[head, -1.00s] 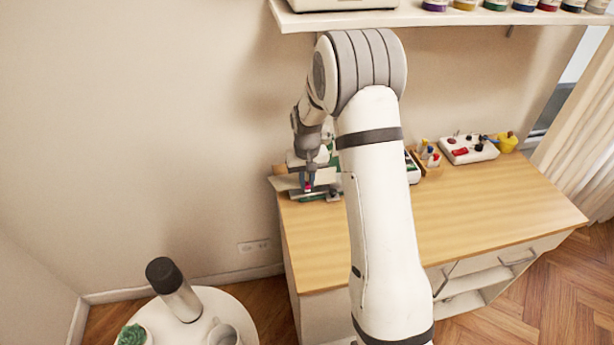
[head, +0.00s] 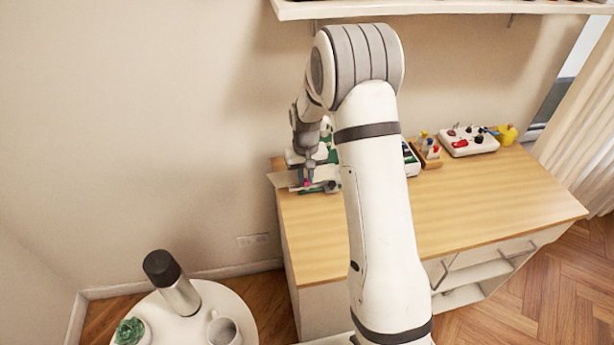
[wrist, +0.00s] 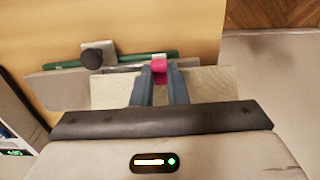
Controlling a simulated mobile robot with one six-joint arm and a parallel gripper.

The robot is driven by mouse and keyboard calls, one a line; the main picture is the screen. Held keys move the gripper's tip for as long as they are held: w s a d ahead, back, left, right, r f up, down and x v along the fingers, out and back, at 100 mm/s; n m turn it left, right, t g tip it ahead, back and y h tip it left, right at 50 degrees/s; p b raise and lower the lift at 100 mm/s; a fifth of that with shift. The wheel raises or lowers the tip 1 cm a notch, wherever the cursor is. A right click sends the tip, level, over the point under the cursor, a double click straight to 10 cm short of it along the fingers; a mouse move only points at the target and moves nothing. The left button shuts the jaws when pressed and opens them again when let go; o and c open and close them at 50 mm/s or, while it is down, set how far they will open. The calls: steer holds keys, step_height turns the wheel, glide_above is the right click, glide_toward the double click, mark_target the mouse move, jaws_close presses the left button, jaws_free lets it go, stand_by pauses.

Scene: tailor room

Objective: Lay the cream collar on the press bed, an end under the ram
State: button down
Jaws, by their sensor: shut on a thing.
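My gripper (wrist: 159,75) is shut, with a small pink-red piece between its fingertips. A cream, finely striped collar (wrist: 205,84) shows on both sides of the fingers in the wrist view, and I take it as held at that piece. In the head view the pale strip (head: 281,180) reaches past the table's left edge. The press shows as a grey plate (wrist: 60,92) with a green bar and a dark round knob (wrist: 97,55). One collar end is close to that plate; whether it touches or lies under the ram, I cannot tell. My gripper (head: 306,184) partly hides the press in the head view.
The wooden table (head: 480,205) is clear over its front and right. A small wooden holder (head: 428,153), a white tray (head: 468,140) and a yellow cup (head: 507,134) stand along its back. A round side table (head: 190,325) with a flask (head: 172,283) is at lower left.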

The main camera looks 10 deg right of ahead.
steer(key=shift+f+b, duration=0.4)
steer(key=shift+f, duration=0.1)
steer(key=c, duration=1.3)
jaws_free()
steer(key=shift+c, duration=0.2)
step_height(320, 180, up, 8)
steer(key=shift+f+b, duration=0.1)
steer(key=shift+b, duration=0.25)
steer(key=s+r+t, duration=0.1)
steer(key=s+r, duration=1)
steer(key=s, duration=0.2)
steer(key=s+r+t, duration=0.1)
steer(key=s, duration=1.6)
steer(key=shift+d+r+t, duration=0.25)
steer(key=shift+t, duration=0.15)
